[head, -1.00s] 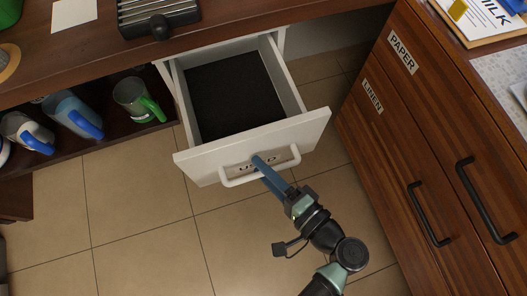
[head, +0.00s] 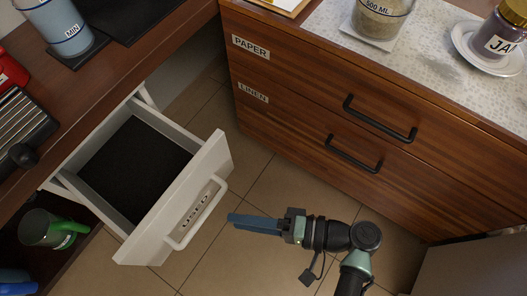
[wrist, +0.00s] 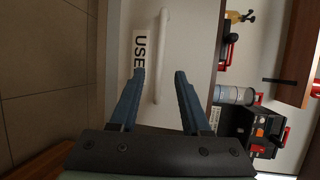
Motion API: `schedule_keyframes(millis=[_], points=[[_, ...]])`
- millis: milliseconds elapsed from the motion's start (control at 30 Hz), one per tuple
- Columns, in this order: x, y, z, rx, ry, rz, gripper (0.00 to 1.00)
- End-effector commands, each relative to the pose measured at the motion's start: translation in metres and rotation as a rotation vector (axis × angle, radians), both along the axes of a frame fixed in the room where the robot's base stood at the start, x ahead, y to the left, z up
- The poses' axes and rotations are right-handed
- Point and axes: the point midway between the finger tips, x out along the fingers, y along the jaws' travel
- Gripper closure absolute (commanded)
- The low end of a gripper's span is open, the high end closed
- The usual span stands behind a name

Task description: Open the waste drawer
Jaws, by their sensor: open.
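A white drawer (head: 150,225) with a label reading USED stands pulled out from under the dark wooden counter at the left in the head view. Its inside has a black floor and looks empty. Its white bar handle (head: 210,211) also shows in the wrist view (wrist: 158,40). My gripper (head: 231,221) is to the right of the handle, with a small gap between them. In the wrist view my open gripper (wrist: 160,72) has one blue finger to each side of the handle's line, with nothing held.
Brown cabinet drawers labelled PAPER (head: 250,46) and LINEN (head: 252,92) are shut, with black handles. A green-handled mug (head: 40,228) stands on the shelf below the counter. Tiled floor (head: 245,180) lies open around my gripper.

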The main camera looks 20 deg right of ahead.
Motion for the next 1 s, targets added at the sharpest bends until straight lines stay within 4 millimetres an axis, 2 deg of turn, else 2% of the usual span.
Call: schedule_keyframes(millis=[100,300,1000], points=[[-0.01,-0.018,0.005,-0.001,0.0,-0.004,0.53],[-0.02,-0.031,0.007,0.0,-0.001,-0.001,0.53],[-0.021,-0.032,0.007,0.001,0.001,0.0,0.53]])
